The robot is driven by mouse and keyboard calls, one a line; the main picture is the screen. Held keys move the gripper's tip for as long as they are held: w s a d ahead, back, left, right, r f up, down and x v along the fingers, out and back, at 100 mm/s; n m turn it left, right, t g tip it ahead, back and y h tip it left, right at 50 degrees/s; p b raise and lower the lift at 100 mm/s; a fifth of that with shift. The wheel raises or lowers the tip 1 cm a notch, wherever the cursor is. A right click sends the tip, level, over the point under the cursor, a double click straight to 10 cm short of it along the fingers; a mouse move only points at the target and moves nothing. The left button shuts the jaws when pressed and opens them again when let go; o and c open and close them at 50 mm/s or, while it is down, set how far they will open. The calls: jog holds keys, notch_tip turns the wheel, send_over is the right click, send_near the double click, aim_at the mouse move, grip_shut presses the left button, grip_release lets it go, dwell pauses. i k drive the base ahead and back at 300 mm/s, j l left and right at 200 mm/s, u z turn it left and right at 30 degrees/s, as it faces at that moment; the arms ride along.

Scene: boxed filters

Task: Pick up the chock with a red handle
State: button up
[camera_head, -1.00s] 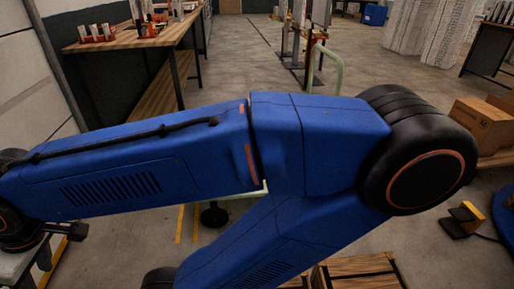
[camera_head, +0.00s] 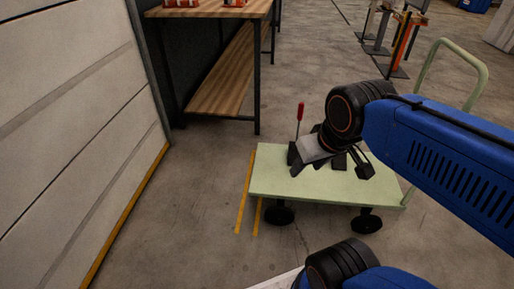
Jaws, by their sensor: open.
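The chock's red handle (camera_head: 300,112) stands upright on a thin rod above the pale green cart top (camera_head: 285,185). A dark block (camera_head: 291,152) shows at the foot of the rod and looks partly hidden by my gripper, so its full shape is unclear. My gripper (camera_head: 330,170) is open over the cart, close to the right of the rod and in front of it. I cannot tell whether it touches the chock. Another dark piece (camera_head: 340,162) shows on the cart top between the fingers; I cannot tell what it is.
The cart has black wheels and a pale green push handle (camera_head: 481,75) at right. A wooden workbench (camera_head: 211,11) stands behind left. A white panelled wall (camera_head: 70,120) with a yellow lower edge is at left. The floor in front of the cart's left side is clear.

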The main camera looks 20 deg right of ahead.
aim_at(292, 155)
jog(key=z, duration=0.65)
jog(key=i+j+z, duration=0.15)
jog(key=i+j, duration=0.15)
jog(key=i, duration=0.2)
jog(key=i+j+z, duration=0.15)
jog(key=i+j, duration=0.25)
jog(key=i, duration=0.05)
